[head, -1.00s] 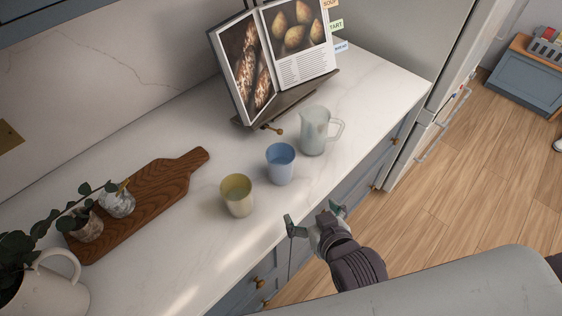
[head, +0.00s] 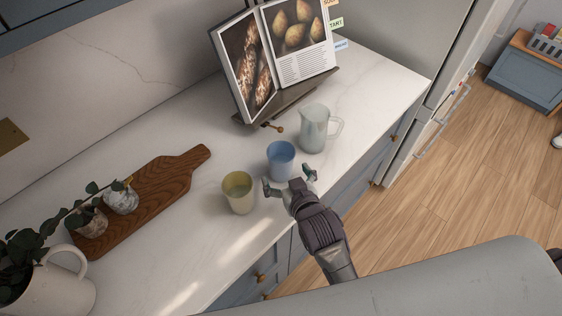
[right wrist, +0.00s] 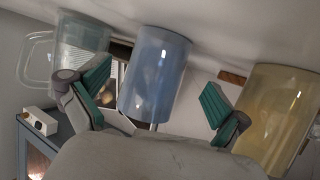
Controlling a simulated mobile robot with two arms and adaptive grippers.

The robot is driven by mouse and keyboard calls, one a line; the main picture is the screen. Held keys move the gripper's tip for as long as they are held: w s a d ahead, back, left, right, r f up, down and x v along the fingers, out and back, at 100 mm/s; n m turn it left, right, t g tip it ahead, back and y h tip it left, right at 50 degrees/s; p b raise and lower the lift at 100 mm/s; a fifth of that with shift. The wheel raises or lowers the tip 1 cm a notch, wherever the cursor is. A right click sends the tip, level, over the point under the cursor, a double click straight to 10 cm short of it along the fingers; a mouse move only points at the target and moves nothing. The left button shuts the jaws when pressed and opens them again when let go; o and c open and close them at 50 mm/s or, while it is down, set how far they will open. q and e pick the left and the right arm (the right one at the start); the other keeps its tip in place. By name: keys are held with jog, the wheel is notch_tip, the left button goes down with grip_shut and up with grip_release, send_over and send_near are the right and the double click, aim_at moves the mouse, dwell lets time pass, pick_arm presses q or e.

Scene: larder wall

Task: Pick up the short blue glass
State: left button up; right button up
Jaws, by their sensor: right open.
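The short blue glass (head: 281,158) stands upright on the white counter, between a yellow glass (head: 238,191) and a clear pitcher (head: 314,128). My right gripper (head: 289,178) is open at the front side of the blue glass, its fingers spread toward it. In the right wrist view the blue glass (right wrist: 156,75) shows between the two green-padded fingertips, beyond them, with gaps on both sides. The yellow glass (right wrist: 279,115) is close beside one finger there, and the pitcher (right wrist: 80,45) is behind the other. My left gripper is not in view.
A cookbook on a stand (head: 278,55) is behind the glasses. A wooden board (head: 150,205) with small pots lies to the left, near a white jug (head: 52,285) with a plant. The counter (head: 175,262) is bare in front of the board.

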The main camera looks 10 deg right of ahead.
aim_at(278, 158)
jog(key=x, duration=0.4)
jog(key=shift+w+d+r+p, duration=0.1)
jog(key=shift+p, duration=0.25)
jog(key=shift+c, duration=0.8)
jog(key=c, duration=1.3)
jog(key=shift+c, duration=0.5)
jog(key=shift+r, duration=0.2)
